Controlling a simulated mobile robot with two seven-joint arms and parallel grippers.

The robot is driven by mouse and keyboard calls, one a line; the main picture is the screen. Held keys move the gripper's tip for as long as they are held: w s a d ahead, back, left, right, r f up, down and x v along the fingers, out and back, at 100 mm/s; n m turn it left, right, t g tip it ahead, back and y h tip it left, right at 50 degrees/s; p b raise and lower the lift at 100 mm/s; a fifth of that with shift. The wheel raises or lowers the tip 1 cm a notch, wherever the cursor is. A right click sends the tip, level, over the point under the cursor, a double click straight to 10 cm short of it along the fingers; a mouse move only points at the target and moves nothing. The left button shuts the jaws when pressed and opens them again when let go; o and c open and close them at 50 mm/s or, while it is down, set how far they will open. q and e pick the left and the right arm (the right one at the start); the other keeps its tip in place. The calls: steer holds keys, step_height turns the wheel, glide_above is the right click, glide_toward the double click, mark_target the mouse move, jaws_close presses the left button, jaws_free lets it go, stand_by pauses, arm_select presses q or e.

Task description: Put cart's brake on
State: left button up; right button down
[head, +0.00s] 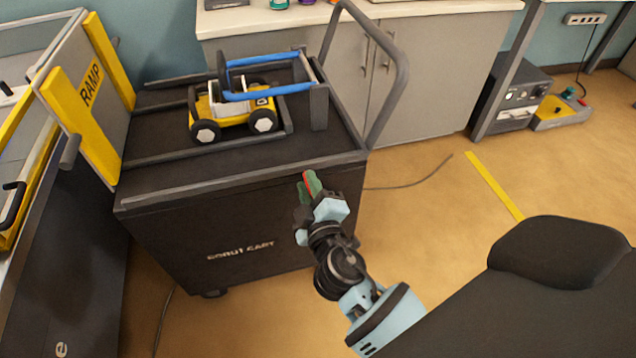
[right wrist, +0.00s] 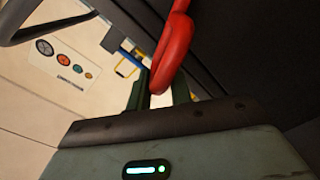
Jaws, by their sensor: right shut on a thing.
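The dark robot cart (head: 190,215) stands in the middle of the head view, with its push handle (head: 385,80) at the right end. My right gripper (head: 311,185) is at the cart's near side, close to the right corner. A red brake lever (right wrist: 173,50) runs down between the gripper's fingers (right wrist: 158,97) in the right wrist view, and the gripper is shut on it. In the head view only a sliver of red (head: 306,177) shows beside the fingers. The lever's mount is hidden. My left gripper is out of view.
A small yellow and blue vehicle (head: 232,105) sits on the cart top. A yellow-edged ramp panel (head: 92,88) stands at the cart's left end. Grey cabinets (head: 430,75) are behind.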

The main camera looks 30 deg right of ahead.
steer(key=shift+w+a+f+n, duration=0.1)
steer(key=shift+w+a+n, duration=0.15)
steer(key=shift+a+n, duration=0.45)
steer(key=c, duration=1.4)
jaws_free()
steer(key=shift+a, duration=0.1)
steer(key=shift+f, duration=0.15)
steer(key=b+v, duration=0.1)
steer(key=v, duration=0.6)
steer(key=shift+s, duration=0.35)
